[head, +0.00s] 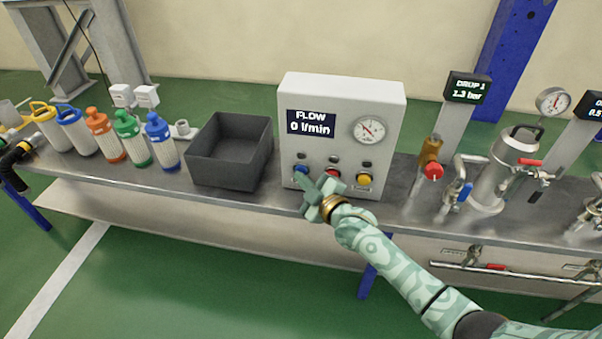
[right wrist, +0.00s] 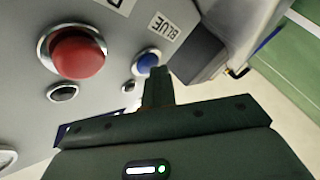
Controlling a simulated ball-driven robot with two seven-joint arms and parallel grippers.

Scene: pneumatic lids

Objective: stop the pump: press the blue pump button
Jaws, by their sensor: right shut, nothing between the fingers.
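The blue pump button (head: 301,169) is at the lower left of the front of a white control box (head: 345,95). In the right wrist view the blue button (right wrist: 147,63) sits in a metal ring beside a label reading BLUE. My right gripper (head: 308,180) is shut and empty, its fingertips close in front of the blue button. In the right wrist view the fingertips (right wrist: 157,76) overlap the button's edge; I cannot tell whether they touch it. The box's display (head: 311,124) reads FLOW 0 l/min. My left gripper is not in view.
A red button (right wrist: 78,55) and a yellow button (head: 364,179) share the panel, below a round gauge (head: 369,130). A dark open bin (head: 232,180) stands left of the box, with several coloured bottles beyond. Valves and a metal vessel (head: 497,180) stand to the right.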

